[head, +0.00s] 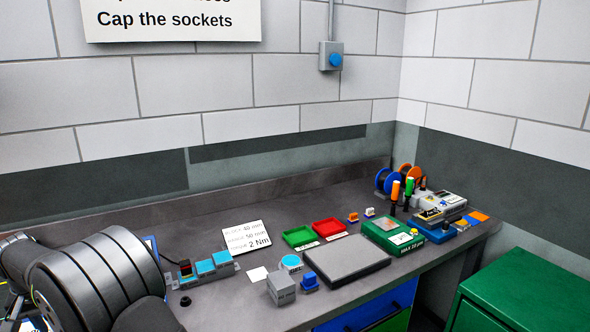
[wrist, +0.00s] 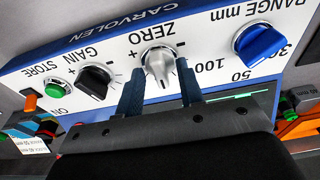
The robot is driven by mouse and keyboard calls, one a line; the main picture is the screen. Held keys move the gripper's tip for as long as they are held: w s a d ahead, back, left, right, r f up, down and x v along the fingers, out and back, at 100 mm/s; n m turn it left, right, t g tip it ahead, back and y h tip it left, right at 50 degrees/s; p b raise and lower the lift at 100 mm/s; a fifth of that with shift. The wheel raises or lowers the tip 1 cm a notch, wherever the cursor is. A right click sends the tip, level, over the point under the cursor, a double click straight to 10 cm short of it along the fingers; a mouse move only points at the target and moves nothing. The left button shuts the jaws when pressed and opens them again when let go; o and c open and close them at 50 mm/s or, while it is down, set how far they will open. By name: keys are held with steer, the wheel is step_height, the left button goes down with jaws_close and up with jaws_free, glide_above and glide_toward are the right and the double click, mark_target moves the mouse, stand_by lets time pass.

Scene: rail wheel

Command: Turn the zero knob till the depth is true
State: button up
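In the wrist view the zero knob (wrist: 160,60) is a silver knob under the label ZERO, between plus and minus marks, on a white and blue instrument panel (wrist: 215,38). My gripper (wrist: 160,72) has its two dark blue fingers on either side of the knob's lower part. The fingers are apart, with narrow gaps seeming to show between them and the knob; contact is hard to judge. The depth reading is not legible; only a thin green line of a screen (wrist: 240,96) shows beside the right finger. In the head view my arm fills the left and my gripper is hidden.
On the panel, a black gain knob (wrist: 96,80) and green store button (wrist: 58,89) sit left, a blue range knob (wrist: 259,43) right.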

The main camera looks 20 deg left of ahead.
jaws_close()
steer(key=shift+a+m+h, duration=0.1)
steer(key=shift+m+h, duration=0.2)
steer(key=shift+m, duration=2)
steer(key=shift+o, duration=0.6)
jaws_free()
steer(key=shift+r, duration=3.55)
steer(key=shift+f, duration=0.1)
